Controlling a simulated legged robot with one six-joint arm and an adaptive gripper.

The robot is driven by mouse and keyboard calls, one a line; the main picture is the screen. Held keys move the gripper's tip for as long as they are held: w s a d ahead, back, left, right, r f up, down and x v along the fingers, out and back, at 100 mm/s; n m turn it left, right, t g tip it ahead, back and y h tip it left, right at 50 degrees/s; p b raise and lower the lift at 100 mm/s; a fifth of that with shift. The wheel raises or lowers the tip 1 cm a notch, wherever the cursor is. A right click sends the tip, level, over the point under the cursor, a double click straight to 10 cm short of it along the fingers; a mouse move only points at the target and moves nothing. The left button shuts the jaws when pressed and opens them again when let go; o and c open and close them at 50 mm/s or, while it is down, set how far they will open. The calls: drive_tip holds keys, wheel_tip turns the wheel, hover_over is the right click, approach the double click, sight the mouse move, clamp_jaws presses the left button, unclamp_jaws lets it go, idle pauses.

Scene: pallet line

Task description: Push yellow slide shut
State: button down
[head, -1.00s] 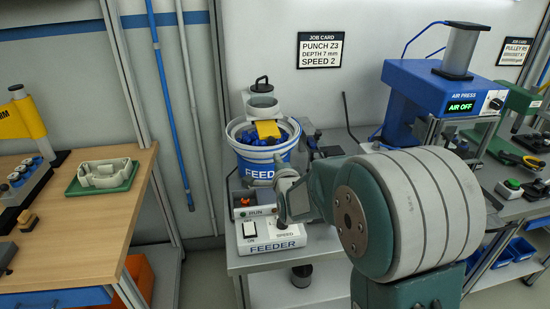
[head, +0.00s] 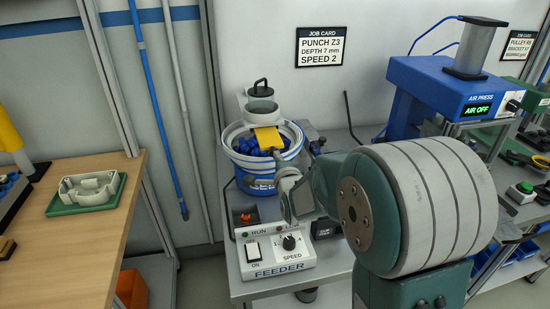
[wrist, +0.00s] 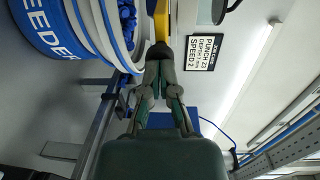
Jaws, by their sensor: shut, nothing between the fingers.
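The yellow slide (head: 266,138) sits below the grey hopper (head: 261,108), above the blue parts in the white-and-blue feeder bowl (head: 236,165). It also shows at the top of the wrist view (wrist: 161,22). My gripper (wrist: 159,52) is shut and empty, its fingertips pointing at the slide's end. In the head view my gripper (head: 279,160) is just below and in front of the slide, partly hidden by my wrist. I cannot tell whether the fingertips touch the slide.
The feeder control box (head: 272,256) with a switch and speed knob stands in front of the bowl. The blue air press (head: 440,88) is to the right. A wooden table (head: 95,220) with a green tray (head: 57,209) is at the left, across a gap.

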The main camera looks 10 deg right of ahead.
sight(272, 146)
drive_tip(key=w, duration=0.5)
drive_tip(key=shift+w+a, duration=0.2)
drive_tip(key=shift+w, duration=0.1)
drive_tip(key=shift+r, duration=0.15)
